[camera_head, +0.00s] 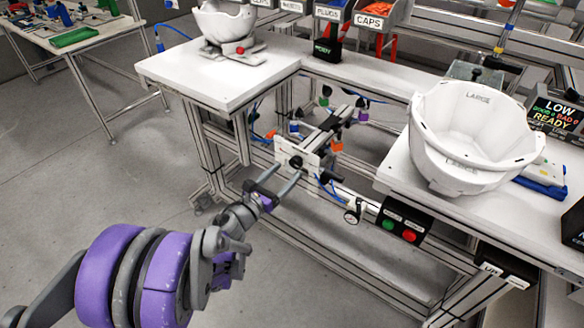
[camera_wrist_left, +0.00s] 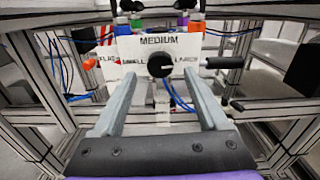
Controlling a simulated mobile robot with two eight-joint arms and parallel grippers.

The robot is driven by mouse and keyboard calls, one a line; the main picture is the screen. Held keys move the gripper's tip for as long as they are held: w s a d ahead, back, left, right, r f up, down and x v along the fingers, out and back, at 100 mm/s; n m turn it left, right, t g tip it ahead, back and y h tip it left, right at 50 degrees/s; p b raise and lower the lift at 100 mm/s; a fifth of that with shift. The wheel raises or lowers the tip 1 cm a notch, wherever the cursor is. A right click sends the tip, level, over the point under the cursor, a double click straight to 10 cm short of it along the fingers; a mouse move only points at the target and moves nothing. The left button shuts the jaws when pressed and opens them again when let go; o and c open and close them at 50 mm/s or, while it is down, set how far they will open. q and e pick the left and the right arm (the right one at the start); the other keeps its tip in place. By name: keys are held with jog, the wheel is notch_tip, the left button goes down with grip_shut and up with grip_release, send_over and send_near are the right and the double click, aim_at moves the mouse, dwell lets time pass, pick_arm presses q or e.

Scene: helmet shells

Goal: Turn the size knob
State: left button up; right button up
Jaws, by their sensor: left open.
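The size knob (camera_wrist_left: 161,64) is round and black, on a white plate (camera_wrist_left: 143,48) in the left wrist view. The plate reads MEDIUM above the knob, with SMALL to its left and LARGE to its right, partly covered. In the head view the knob (camera_head: 296,162) sits on the white plate at the end of the fixture. My left gripper (camera_head: 287,172) is open and faces the plate. In the left wrist view its fingers (camera_wrist_left: 160,78) lie either side of the knob, apart from it. Which mark the knob points at is too small to tell. My right gripper is out of view.
A black handle (camera_wrist_left: 222,62) sticks out right of the plate, and an orange part (camera_wrist_left: 88,61) is at its left. Blue hoses hang nearby. A bench (camera_head: 400,172) with a white helmet shell labelled LARGE (camera_head: 465,130) stands to the right. Floor at left is open.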

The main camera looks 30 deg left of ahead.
aim_at(294, 165)
pick_arm(q)
jog(key=shift+w+d, duration=0.15)
jog(key=shift+w, duration=1.7)
grip_shut()
